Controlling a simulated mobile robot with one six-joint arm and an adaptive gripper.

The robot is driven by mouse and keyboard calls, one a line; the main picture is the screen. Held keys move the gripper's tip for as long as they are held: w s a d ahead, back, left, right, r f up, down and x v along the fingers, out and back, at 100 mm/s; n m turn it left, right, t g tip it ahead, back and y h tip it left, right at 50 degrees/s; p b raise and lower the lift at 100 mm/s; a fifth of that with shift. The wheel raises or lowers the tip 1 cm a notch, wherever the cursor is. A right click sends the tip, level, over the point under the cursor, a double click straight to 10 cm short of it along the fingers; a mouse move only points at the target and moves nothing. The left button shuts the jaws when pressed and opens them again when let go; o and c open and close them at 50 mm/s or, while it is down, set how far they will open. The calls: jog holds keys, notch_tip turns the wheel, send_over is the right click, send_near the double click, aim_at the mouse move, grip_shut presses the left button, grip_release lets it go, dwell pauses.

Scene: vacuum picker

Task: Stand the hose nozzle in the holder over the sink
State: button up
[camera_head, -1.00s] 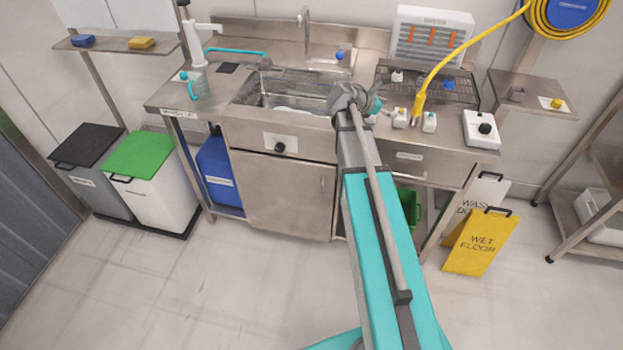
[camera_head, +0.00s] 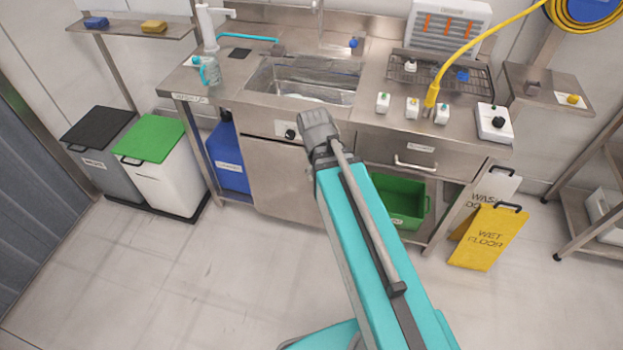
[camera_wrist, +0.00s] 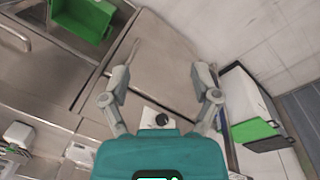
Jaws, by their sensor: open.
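The yellow hose ends in a yellow nozzle (camera_head: 431,96) that hangs or rests at the right part of the counter. A thin teal hose (camera_head: 248,38) also runs along the back left of the sink and ends in a small grey piece. The sink (camera_head: 308,82) is an empty-looking steel basin. I cannot clearly tell which part is the holder over it. My gripper shows in the wrist view (camera_wrist: 165,58), with two spread fingers and nothing between them. In the head view my wrist is in front of the cabinet and hides the fingers.
Small white bottles (camera_head: 412,107) and a white control box (camera_head: 493,122) stand on the right counter. A green crate (camera_head: 400,200) sits below. Lidded bins (camera_head: 165,180) stand left; a wet floor sign (camera_head: 487,238) stands right.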

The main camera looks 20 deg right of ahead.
jog(key=shift+m+y, duration=0.7)
jog(key=shift+m, duration=0.1)
jog(key=s+a, duration=0.2)
jog(key=a, duration=0.1)
jog(key=shift+a+f, duration=0.1)
jog(key=shift+a, duration=0.1)
jog(key=shift+o, duration=0.5)
jog(key=c, duration=0.4)
jog(key=shift+d, duration=0.15)
